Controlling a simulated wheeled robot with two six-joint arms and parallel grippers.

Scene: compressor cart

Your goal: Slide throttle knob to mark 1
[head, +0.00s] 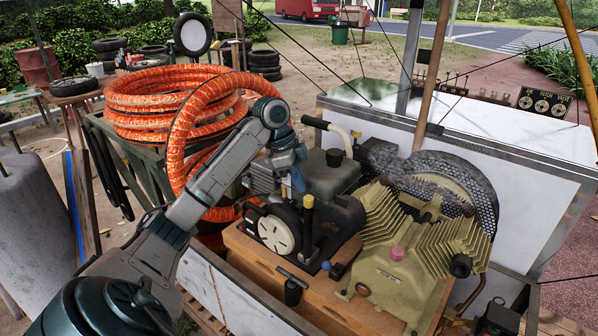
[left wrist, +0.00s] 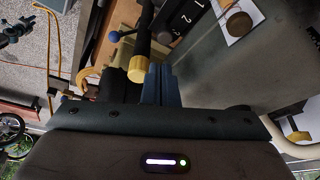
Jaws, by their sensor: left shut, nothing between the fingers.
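A yellow knob (head: 308,202) tops a dark upright post on the engine's front side. In the left wrist view the yellow knob (left wrist: 141,68) is just left of my fingertips; whether they touch it is unclear. A black plate with white numbers 1, 2, 3 (left wrist: 181,20) lies beyond it. A blue ball knob (left wrist: 115,36) sits farther left, and shows low in the head view (head: 326,266). No label shows which knob is the throttle. My left gripper (head: 298,183) is shut and empty, pointing down beside the engine; its closed fingers (left wrist: 158,84) show in the wrist view.
The grey tank (left wrist: 222,75) is close on the right in the wrist view, with a round brass-coloured knob (left wrist: 238,24) on a white label. The finned tan compressor (head: 410,235) stands right of the engine. Orange hose (head: 150,105) is coiled behind my left arm.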

